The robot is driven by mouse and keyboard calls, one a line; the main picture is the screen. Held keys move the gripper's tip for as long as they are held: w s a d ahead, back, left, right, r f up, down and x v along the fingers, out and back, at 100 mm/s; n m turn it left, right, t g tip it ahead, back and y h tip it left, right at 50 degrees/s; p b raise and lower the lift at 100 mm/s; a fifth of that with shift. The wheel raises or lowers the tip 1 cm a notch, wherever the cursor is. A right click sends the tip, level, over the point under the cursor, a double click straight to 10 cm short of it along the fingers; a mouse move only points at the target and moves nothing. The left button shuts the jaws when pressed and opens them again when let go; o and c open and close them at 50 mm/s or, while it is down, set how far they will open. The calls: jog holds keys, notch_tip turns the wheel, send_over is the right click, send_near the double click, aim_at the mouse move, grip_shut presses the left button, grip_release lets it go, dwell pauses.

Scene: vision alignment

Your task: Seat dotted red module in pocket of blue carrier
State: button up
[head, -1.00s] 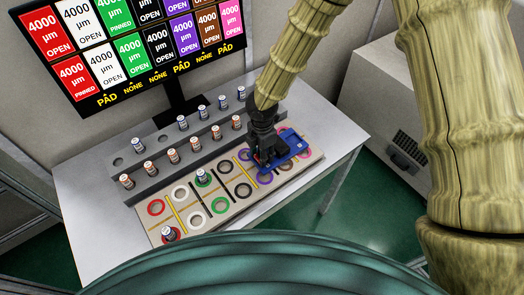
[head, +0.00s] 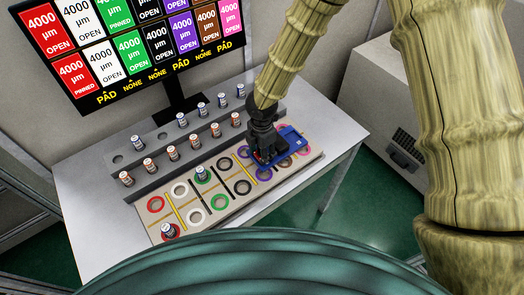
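A blue carrier (head: 291,137) is at the right end of the board of coloured rings, partly over the rings. My gripper (head: 262,158) points down at its left part; the fingers are dark and hard to make out. I cannot tell whether they grip the carrier. The carrier's pocket cannot be made out. A small white-topped module (head: 167,230) stands on a red ring at the board's front left. Several modules with reddish bands, such as one module (head: 149,164), stand in the grey rack. No dots can be made out, so I cannot tell which is the dotted red one.
The ring board (head: 182,220) lies on a white table (head: 85,200). The stepped grey rack (head: 150,185) runs behind it, with blue-banded modules on its upper step. One module (head: 201,173) stands on a green ring. A screen (head: 150,45) hangs behind. The table's left side is clear.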

jog(key=shift+s+f, duration=0.1)
jog(key=shift+f, duration=0.5)
jog(key=shift+r, duration=0.15)
jog(key=shift+r, duration=0.15)
jog(key=shift+w+r, duration=0.2)
jog(key=shift+r, duration=0.75)
notch_tip(320, 180, up, 11)
jog(key=b, duration=0.1)
jog(key=shift+r+b, duration=0.2)
jog(key=shift+b, duration=0.2)
jog(key=shift+s, duration=0.1)
